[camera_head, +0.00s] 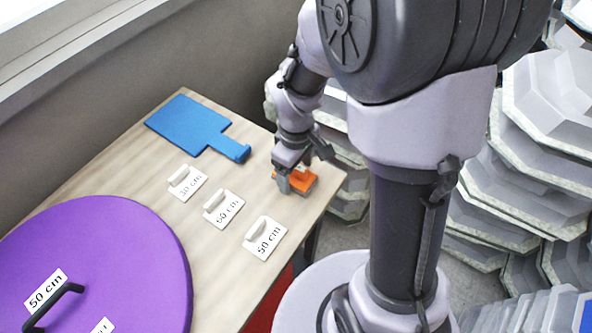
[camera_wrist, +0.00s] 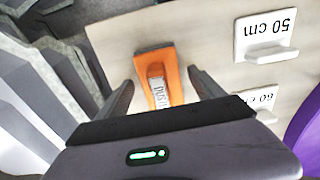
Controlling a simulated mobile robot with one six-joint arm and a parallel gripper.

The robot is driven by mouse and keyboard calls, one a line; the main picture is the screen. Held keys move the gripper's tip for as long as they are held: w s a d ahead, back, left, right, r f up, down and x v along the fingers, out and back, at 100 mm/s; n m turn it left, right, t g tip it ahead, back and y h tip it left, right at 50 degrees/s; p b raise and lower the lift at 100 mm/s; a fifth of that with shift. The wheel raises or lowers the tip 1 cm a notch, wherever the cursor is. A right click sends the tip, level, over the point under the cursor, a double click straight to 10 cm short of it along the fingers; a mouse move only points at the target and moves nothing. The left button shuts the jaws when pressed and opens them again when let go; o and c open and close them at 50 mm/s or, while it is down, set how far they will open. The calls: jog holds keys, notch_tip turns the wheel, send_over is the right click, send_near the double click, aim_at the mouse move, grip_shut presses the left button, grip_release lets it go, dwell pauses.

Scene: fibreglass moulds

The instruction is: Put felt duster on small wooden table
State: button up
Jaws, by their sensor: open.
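The felt duster is an orange block with a raised grip bearing a label (camera_wrist: 172,72). It lies on the wooden table (camera_head: 240,264) near the table's right corner, and it also shows in the head view (camera_head: 303,181). My gripper (camera_wrist: 160,88) is open, with one finger on each side of the duster in the wrist view. In the head view my gripper (camera_head: 292,177) is low over the duster and partly hides it. I cannot tell whether the fingers touch it. The lower end of the duster is hidden behind my gripper's body in the wrist view.
Several white labelled plates with handles, such as the 50 cm one (camera_head: 265,238), lie beside the duster. A blue paddle-shaped board (camera_head: 190,122) and a large purple disc (camera_head: 100,262) share the table. Grey stacked moulds (camera_head: 545,130) stand on the right.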

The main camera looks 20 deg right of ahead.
notch_tip(320, 180, up, 11)
jog(key=p, duration=0.3)
jog(key=shift+f, duration=0.1)
jog(key=s+a+r+m+t+y, duration=0.1)
jog(key=s+a+r+m+t, duration=0.1)
jog(key=s+r+m, duration=0.3)
jog(key=s+a+r+m+t+y, duration=0.1)
jog(key=s+a+r+m+t, duration=0.1)
jog(key=s+r+m, duration=0.4)
jog(key=shift+s+a+r+m+t, duration=0.15)
jog(key=shift+s+r+m+t, duration=0.15)
jog(key=shift+s+r+t, duration=0.45)
